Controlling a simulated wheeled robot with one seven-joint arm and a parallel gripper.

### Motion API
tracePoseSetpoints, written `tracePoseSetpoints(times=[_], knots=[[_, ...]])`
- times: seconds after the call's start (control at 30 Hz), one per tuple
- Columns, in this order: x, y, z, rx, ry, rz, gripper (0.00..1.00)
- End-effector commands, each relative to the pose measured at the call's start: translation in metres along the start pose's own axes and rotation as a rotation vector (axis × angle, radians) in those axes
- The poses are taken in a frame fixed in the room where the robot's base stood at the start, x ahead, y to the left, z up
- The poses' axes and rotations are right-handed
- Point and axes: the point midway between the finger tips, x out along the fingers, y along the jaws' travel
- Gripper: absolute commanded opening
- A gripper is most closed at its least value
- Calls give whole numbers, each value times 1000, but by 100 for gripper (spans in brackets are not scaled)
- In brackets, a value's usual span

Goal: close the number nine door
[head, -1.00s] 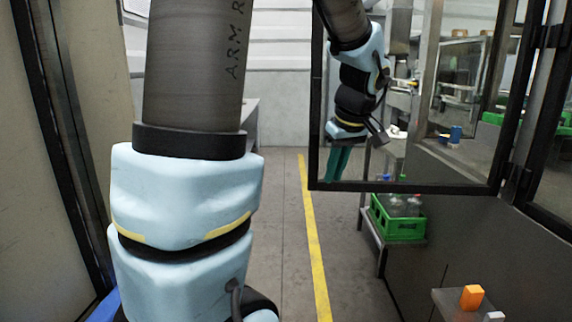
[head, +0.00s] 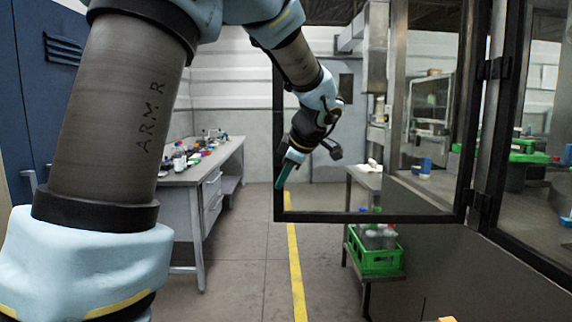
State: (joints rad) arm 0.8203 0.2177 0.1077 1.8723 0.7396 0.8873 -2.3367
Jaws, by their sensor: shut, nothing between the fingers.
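A black-framed clear door (head: 375,217) hangs open across the middle right of the head view. Its hinges (head: 490,68) are on the right, on the machine's frame. No number shows on it. My gripper (head: 286,174), with teal fingers, points downward by the door's free left edge. It is shut and empty. I cannot tell whether the fingers touch the frame, or whether they are in front of it or behind the pane.
A green crate with bottles (head: 375,262) stands on a low stand behind the door. A bench (head: 203,172) with small items is at left. A yellow floor line (head: 297,270) runs down the clear aisle. An orange block (head: 447,319) shows at the bottom edge.

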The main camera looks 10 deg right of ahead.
Motion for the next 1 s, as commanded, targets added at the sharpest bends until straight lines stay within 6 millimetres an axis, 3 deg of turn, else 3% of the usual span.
tracePoseSetpoints(times=[0.17,0.43,1.0], knots=[[36,-1,-2,2,2,-7,0],[49,30,-2,1,0,-2,0],[56,38,0,5,-3,1,0]])
